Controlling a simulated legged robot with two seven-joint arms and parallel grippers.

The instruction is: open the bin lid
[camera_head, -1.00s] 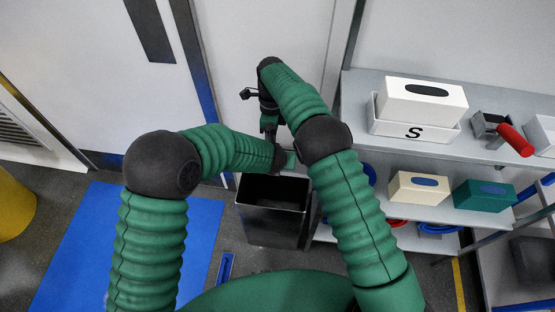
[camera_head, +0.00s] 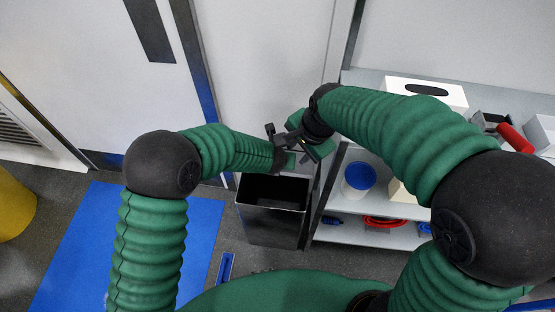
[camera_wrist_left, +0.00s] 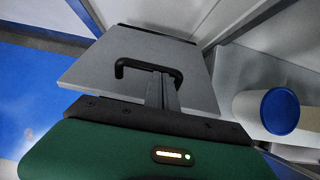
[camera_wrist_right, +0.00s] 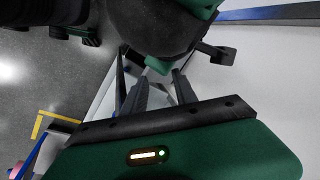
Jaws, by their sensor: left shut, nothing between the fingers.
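The dark bin (camera_head: 272,226) stands on the floor in the middle of the head view, and its dark interior shows at the top. In the left wrist view a grey lid panel (camera_wrist_left: 100,75) with a black handle (camera_wrist_left: 150,65) lies in front of my left gripper (camera_wrist_left: 168,85). Its fingers are shut and overlap the handle in that view; contact is unclear. My right gripper (camera_head: 284,140) is above the bin's back, close to my left gripper (camera_head: 290,160). In the right wrist view the right gripper's fingers (camera_wrist_right: 155,80) are apart.
A grey shelf unit (camera_head: 370,232) stands close to the right of the bin, with a white tub with a blue top (camera_head: 358,178) on it. A white box (camera_head: 400,85) is on the upper shelf. A door (camera_head: 100,90) is behind. A blue mat (camera_head: 130,250) lies at left.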

